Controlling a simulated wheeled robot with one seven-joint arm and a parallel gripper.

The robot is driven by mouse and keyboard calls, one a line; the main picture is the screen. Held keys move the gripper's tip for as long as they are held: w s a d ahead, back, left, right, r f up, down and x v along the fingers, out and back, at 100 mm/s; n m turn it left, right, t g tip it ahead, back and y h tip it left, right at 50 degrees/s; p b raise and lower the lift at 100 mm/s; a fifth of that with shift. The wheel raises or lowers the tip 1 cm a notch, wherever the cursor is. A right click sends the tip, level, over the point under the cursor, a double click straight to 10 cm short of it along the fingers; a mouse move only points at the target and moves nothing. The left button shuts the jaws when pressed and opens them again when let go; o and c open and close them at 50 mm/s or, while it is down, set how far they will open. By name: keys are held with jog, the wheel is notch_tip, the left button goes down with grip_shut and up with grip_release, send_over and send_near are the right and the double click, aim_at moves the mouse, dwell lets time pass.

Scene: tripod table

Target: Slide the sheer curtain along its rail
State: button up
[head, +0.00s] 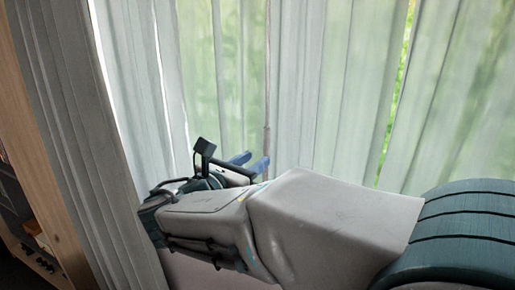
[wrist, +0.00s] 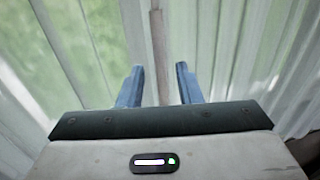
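The sheer curtain (head: 340,90) hangs in pale, see-through folds across the head view. It also fills the wrist view (wrist: 225,50). A thin brownish rod (head: 267,90) hangs upright in front of it; its top and the rail are out of view. My gripper (head: 250,162) is in front of the curtain near the rod's lower part. In the wrist view its two blue fingers (wrist: 159,70) are apart. The rod (wrist: 158,45) shows between them, with a gap on each side. I cannot tell how deep between the fingers the rod lies.
A thicker grey curtain (head: 80,140) hangs at the left, beside a wooden frame (head: 25,120). Dark shelving with small items (head: 35,245) is at the lower left. Green outdoors shows through a narrow gap in the sheer fabric (head: 395,90) at right.

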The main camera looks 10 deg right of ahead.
aim_at(264, 153)
jog(key=p+x, duration=0.1)
jog(key=x, duration=0.5)
grip_shut()
